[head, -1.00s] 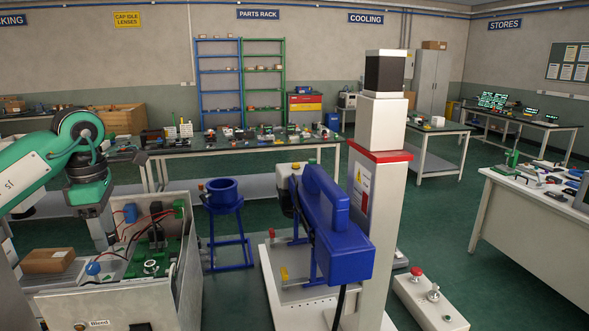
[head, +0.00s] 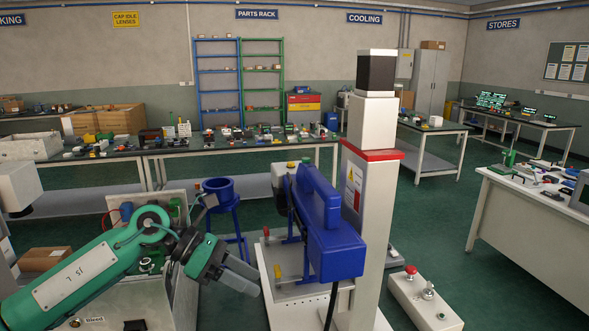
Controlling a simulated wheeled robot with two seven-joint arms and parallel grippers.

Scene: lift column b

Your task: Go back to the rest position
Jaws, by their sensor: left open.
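My left arm comes in from the left, green and white, and crosses in front of the open grey cabinet (head: 100,305). My left gripper (head: 256,281) points right and slightly down, with its two grey fingers apart and nothing seen between them. It appears in front of the gap between the cabinet and the lift column's base. The white lift column (head: 374,130) with a red collar stands to its right, carrying a blue housing (head: 336,245). My right gripper is not in view.
A blue round stand (head: 219,187) is behind the gripper. A cardboard box (head: 42,259) lies at the left. A pale control box with a red button (head: 411,270) sits low at the right. Long benches (head: 240,147) run behind; green floor is open between.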

